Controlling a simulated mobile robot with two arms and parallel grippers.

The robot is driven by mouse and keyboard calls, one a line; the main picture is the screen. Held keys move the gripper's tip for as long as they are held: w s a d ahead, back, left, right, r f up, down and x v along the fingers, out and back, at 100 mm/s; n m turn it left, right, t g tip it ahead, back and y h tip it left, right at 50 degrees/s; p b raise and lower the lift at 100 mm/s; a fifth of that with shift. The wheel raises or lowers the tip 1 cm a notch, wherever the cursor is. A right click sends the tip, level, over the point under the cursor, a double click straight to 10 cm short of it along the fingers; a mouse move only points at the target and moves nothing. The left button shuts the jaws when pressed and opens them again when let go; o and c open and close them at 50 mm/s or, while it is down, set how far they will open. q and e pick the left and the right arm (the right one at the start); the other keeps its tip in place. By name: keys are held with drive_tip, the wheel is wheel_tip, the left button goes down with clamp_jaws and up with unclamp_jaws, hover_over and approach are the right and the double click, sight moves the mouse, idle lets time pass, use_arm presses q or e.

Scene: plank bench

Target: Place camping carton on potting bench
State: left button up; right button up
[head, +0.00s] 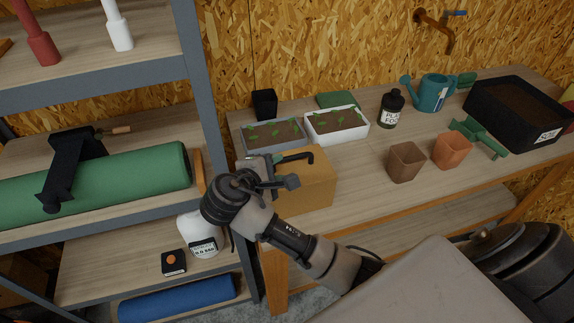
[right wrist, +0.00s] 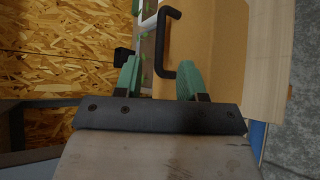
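The camping carton (head: 314,185) is a plain brown box with a black handle on top. It is at the left front corner of the potting bench (head: 370,184); its lower part is partly behind my right arm, so I cannot tell if its base fully rests on the wood. My right gripper (head: 286,171) is at the carton's top left. In the right wrist view, its green fingers (right wrist: 158,76) stand apart, with the black handle (right wrist: 164,42) between them, closer to the right finger. The carton (right wrist: 211,48) fills the space behind. My left gripper is not in view.
A metal shelf (head: 204,110) is close on the left.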

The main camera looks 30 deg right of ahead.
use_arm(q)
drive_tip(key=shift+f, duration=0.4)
use_arm(e)
drive_tip(key=v, duration=0.3)
drive_tip(key=shift+s+a+r, duration=0.15)
drive_tip(key=shift+s+a, duration=0.05)
drive_tip(key=shift+a, duration=0.05)
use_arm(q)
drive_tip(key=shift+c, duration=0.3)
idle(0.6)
